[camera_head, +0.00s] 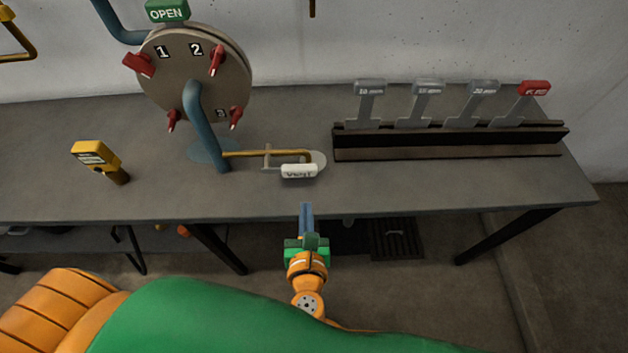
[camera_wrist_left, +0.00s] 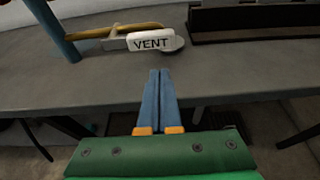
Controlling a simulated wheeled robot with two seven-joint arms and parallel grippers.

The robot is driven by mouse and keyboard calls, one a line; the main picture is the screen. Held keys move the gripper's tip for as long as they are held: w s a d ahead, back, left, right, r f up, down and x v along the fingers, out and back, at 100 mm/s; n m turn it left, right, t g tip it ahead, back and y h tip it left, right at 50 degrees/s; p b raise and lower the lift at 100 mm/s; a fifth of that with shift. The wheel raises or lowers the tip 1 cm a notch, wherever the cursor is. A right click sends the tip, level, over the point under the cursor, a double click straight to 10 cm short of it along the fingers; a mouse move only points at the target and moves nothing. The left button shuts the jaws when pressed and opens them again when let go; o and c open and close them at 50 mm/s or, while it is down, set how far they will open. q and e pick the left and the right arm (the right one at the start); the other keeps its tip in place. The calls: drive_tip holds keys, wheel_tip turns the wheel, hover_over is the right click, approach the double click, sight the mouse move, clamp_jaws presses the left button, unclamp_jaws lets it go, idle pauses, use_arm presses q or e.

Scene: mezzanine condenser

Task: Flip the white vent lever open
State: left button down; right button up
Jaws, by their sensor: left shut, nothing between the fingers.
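The white vent lever (camera_head: 299,171) lies at the end of a yellow pipe on the grey table, near its front edge. Its label reads VENT in the left wrist view (camera_wrist_left: 150,41). My left gripper (camera_head: 306,206) is at the table's front edge, just in front of the lever and apart from it. Its blue fingers are closed together with nothing between them, and they point toward the lever in the left wrist view (camera_wrist_left: 160,74). My right gripper is not in view.
A round condenser plate (camera_head: 190,75) with red clamps stands on a blue pipe at the left. A yellow handheld device (camera_head: 96,157) is on the table at left. A dark rack (camera_head: 450,139) with several tagged gauges stands at right. The table front is clear.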

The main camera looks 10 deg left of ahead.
sight(305, 191)
use_arm(q)
drive_tip(key=x, duration=1)
drive_tip(key=shift+a+f+b, duration=0.1)
drive_tip(key=shift+b, duration=0.2)
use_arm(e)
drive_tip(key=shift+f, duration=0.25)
